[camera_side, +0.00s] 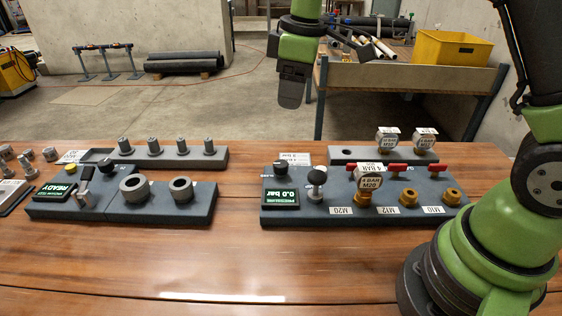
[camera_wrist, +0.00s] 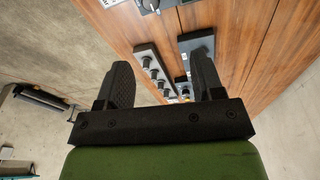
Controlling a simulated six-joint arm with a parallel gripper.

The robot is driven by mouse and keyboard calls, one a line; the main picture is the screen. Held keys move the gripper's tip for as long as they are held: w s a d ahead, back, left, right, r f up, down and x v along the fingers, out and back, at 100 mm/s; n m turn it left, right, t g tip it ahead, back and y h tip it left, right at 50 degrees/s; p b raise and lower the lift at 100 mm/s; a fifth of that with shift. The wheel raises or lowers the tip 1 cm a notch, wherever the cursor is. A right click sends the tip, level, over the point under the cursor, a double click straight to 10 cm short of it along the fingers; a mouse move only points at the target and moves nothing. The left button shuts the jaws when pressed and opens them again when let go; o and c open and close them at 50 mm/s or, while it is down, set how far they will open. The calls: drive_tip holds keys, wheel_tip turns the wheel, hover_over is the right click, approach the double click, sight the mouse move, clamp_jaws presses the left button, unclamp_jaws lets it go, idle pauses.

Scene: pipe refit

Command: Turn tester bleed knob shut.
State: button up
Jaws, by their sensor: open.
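The pressure tester (camera_side: 335,215) is a dark block on the wooden table, with a display (camera_side: 281,197) reading 0.0 bar. A small black knob (camera_side: 281,168) stands behind the display. A black round-topped knob on a silver stem (camera_side: 316,177) stands to its right. I cannot tell for sure which is the bleed knob, or how far it is turned. My gripper (camera_side: 291,97) hangs high above and behind the tester, apart from everything. In the wrist view my gripper (camera_wrist: 163,72) has its two fingers wide apart with nothing between them.
A gauge labelled 4 BAR M20 (camera_side: 364,184), red handles (camera_side: 397,168) and brass fittings (camera_side: 408,199) crowd the tester's right half. A rack with two gauges (camera_side: 345,154) stands behind it. A vacuum tester (camera_side: 145,210) stands left, with bare table between.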

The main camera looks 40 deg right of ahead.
sight(281, 163)
drive_tip(key=w+f+n, duration=0.1)
drive_tip(key=f, duration=0.5)
drive_tip(key=w+f+n+g, duration=0.1)
drive_tip(key=f, duration=0.5)
drive_tip(key=w+f+n, duration=0.1)
drive_tip(key=f, duration=0.5)
drive_tip(key=shift+w+d+f+g+h, duration=0.15)
drive_tip(key=shift+w+d+g+h, duration=0.15)
drive_tip(key=shift+d+g, duration=0.1)
drive_tip(key=c, duration=0.9)
